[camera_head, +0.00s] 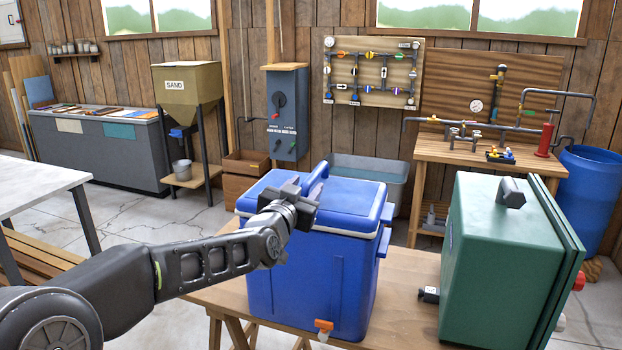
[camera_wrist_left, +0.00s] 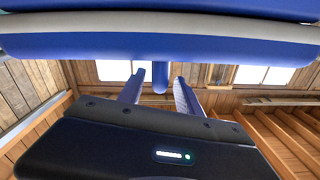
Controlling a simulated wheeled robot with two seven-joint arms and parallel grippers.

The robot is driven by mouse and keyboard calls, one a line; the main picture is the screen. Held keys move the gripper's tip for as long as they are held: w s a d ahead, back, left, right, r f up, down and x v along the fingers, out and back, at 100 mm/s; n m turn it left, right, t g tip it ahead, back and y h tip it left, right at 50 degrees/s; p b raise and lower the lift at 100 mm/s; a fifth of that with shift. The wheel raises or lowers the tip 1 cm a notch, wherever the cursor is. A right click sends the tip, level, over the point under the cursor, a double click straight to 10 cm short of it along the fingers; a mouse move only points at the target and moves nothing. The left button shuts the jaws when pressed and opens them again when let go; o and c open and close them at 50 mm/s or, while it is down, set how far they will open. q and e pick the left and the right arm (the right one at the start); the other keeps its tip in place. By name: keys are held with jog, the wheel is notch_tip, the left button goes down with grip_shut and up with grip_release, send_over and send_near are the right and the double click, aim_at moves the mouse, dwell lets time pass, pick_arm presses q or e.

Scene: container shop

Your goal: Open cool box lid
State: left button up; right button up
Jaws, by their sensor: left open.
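The blue cool box (camera_head: 300,280) stands on a wooden table, its blue lid (camera_head: 352,200) down on the body with a pale band along the rim. A raised blue handle bar (camera_head: 319,174) shows on the lid beside my left gripper (camera_head: 303,192). The gripper is over the near left part of the lid. In the left wrist view my left gripper (camera_wrist_left: 159,90) has its fingers apart, with a rounded blue bar (camera_wrist_left: 160,76) showing between them. Contact cannot be told. A blue and pale edge of the box (camera_wrist_left: 160,38) crosses the top of that view. My right gripper is out of view.
A green case (camera_head: 490,270) stands right of the cool box on the same wooden table (camera_head: 400,310). An orange-handled tap (camera_head: 323,326) sticks out low on the box front. A grey-blue tub (camera_head: 370,170) and a pipe workbench (camera_head: 470,155) are behind.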

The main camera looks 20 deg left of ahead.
aim_at(311, 180)
pick_arm(q)
jog(key=w+p, duration=0.1)
jog(key=w, duration=0.3)
jog(key=shift+w+d, duration=0.1)
jog(key=shift+w, duration=0.05)
jog(key=shift+c, duration=0.4)
grip_shut()
jog(key=shift+r, duration=0.1)
dwell(0.8)
